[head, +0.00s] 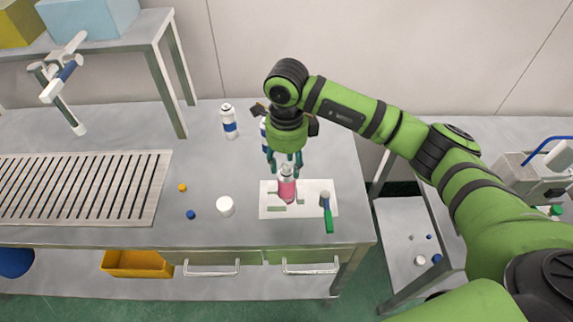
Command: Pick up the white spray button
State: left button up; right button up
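A white round piece (225,206) lies on the grey table left of the white mat. It may be a cap or the spray button; I cannot tell which at this size. A pink can (287,189) with a pale top stands upright on the mat, among small grey blocks. My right gripper (285,168) points down over this can, its dark teal fingers apart on either side of the can's top. I see no clear contact between them. My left gripper is out of view.
A small orange piece (182,187) and a small blue piece (191,214) lie on the table. A white-and-blue can (229,121) stands behind, another is partly hidden by my gripper. A green-handled tool (327,213) lies on the mat (262,210). A slotted rack (80,188) fills the left.

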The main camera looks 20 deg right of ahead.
jog(key=c, duration=0.5)
jog(key=shift+c, duration=0.2)
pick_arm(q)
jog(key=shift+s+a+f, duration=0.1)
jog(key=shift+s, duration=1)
pick_arm(e)
jog(key=shift+w+r+b, duration=0.15)
jog(key=shift+r+b, duration=0.3)
jog(key=shift+r, duration=0.1)
jog(key=shift+c, duration=0.8)
jog(key=r+b, duration=0.1)
jog(key=s+r, duration=0.1)
jog(key=d+r+b, duration=0.1)
jog(key=shift+s+r+b, duration=0.15)
jog(key=shift+r+b, duration=0.1)
jog(key=shift+b, duration=0.1)
pick_arm(q)
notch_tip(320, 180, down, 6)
jog(key=b, duration=0.2)
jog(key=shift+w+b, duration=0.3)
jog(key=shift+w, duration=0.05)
pick_arm(e)
jog(key=s+d+r, duration=0.6)
jog(key=s+d, duration=0.1)
jog(key=shift+s+r, duration=0.25)
jog(key=shift+s, duration=0.05)
jog(key=shift+r, duration=0.1)
